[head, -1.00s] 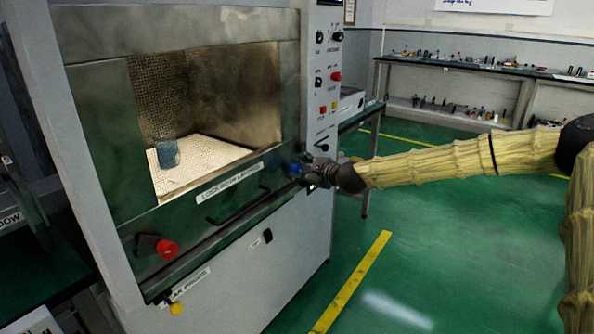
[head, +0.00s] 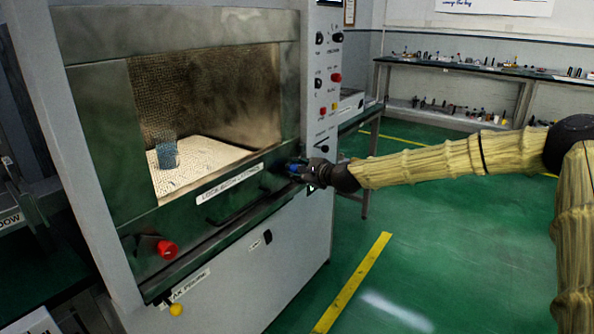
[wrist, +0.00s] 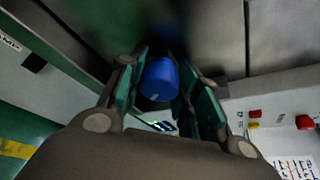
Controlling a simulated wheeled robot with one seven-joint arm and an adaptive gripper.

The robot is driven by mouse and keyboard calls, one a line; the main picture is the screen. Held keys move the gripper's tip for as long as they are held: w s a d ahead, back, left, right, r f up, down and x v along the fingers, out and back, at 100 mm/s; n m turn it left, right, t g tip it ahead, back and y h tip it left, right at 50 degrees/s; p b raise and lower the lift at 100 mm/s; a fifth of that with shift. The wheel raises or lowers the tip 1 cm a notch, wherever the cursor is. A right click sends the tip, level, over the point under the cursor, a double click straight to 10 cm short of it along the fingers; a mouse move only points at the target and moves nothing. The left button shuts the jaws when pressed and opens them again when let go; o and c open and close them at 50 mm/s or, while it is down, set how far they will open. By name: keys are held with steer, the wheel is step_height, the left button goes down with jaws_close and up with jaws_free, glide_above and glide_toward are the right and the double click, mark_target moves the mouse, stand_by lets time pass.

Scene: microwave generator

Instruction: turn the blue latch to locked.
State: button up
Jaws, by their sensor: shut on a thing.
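The blue latch (head: 294,168) is at the right end of the lower green door frame of the microwave generator. In the wrist view the blue latch (wrist: 159,79) is a round blue knob between the two finger pads. My gripper (head: 305,172) reaches it from the right and is shut on it; it also shows in the wrist view (wrist: 160,92). The fingers hide part of the latch in the head view, and its turn angle cannot be told. A red latch (head: 167,248) sits at the left end of the same frame.
A label (head: 229,182) runs along the door frame. A blue container (head: 166,152) stands on the light chamber floor behind the window. A control panel (head: 328,80) with knobs and buttons rises above my gripper. The green floor (head: 430,240) at right is clear.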

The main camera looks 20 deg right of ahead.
steer(key=shift+f+b, duration=0.1)
steer(key=shift+b, duration=0.3)
steer(key=n+b, duration=0.1)
steer(key=b, duration=0.1)
steer(key=n+t+b, duration=0.1)
steer(key=n+b, duration=0.1)
steer(key=shift+f+t+h, duration=0.2)
steer(key=shift+t+h, duration=0.1)
steer(key=shift+h, duration=0.1)
steer(key=n+t+b, duration=0.2)
steer(key=n+b, duration=0.2)
steer(key=shift+b, duration=0.3)
steer(key=n+b, duration=0.2)
steer(key=n+t+y+b, duration=0.1)
steer(key=n+b, duration=0.1)
steer(key=n, duration=0.1)
steer(key=shift+n+t, duration=0.3)
steer(key=shift+r+n+t+y+b, duration=0.15)
steer(key=shift+n+y+b, duration=0.35)
steer(key=shift+n, duration=0.6)
steer(key=shift+r+n+t+y+b, duration=0.15)
steer(key=shift+n+y+b, duration=0.35)
steer(key=shift+n, duration=0.6)
steer(key=o, duration=1)
steer(key=shift+w+f, duration=0.1)
